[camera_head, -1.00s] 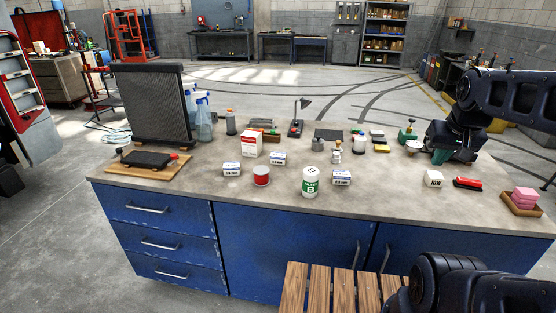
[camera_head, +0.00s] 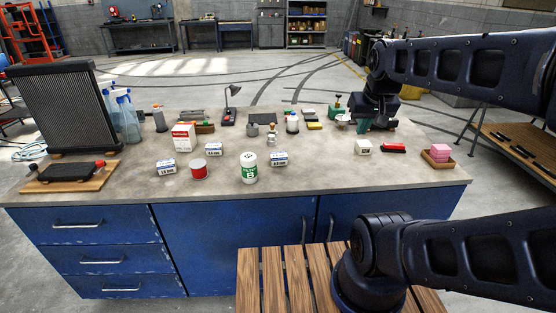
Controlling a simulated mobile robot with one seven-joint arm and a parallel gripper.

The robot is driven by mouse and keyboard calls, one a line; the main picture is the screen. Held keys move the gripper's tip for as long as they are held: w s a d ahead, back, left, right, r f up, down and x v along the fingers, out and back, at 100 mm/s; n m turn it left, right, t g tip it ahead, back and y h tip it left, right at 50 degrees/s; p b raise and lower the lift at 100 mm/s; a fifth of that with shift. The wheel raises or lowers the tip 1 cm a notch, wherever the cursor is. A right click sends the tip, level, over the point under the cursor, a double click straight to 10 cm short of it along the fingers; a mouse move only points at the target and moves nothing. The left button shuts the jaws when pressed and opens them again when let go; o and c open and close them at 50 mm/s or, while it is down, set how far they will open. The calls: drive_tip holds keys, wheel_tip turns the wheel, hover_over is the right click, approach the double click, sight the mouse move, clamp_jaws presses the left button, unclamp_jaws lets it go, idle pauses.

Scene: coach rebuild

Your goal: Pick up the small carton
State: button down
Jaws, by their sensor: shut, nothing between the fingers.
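Several small white cartons stand on the workbench. Three have blue labels: one at left (camera_head: 166,167), one in the middle (camera_head: 214,149) and one right of the green-and-white tub (camera_head: 279,159). A plain small white carton (camera_head: 363,147) stands further right, beside a red item. A taller red-and-white carton (camera_head: 185,138) stands behind the left ones. The frames do not show which is meant. My gripper (camera_head: 364,125) is shut and empty at the back right of the bench, beyond the plain white carton and apart from it. Its fingertips are small and partly unclear against the dark wrist.
A green-and-white tub (camera_head: 249,168) and a red-and-white tin (camera_head: 199,169) stand among the front cartons. A slatted wooden surface (camera_head: 277,280) is before the bench. The front right bench top is clear.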

drive_tip(key=c, duration=0.7)
unclamp_jaws()
drive_tip(key=shift+c, duration=0.2)
drive_tip(key=n+g+h, duration=0.4)
drive_tip(key=n+h, duration=0.1)
drive_tip(key=n, duration=1.4)
hover_over(278, 154)
drive_tip(key=a, duration=0.4)
wheel_tip(278, 154, down, 19)
drive_tip(key=shift+s+x, duration=0.15)
drive_tip(key=shift+x, duration=2.45)
drive_tip(key=shift+s+x, duration=0.1)
drive_tip(key=shift+x, duration=2.5)
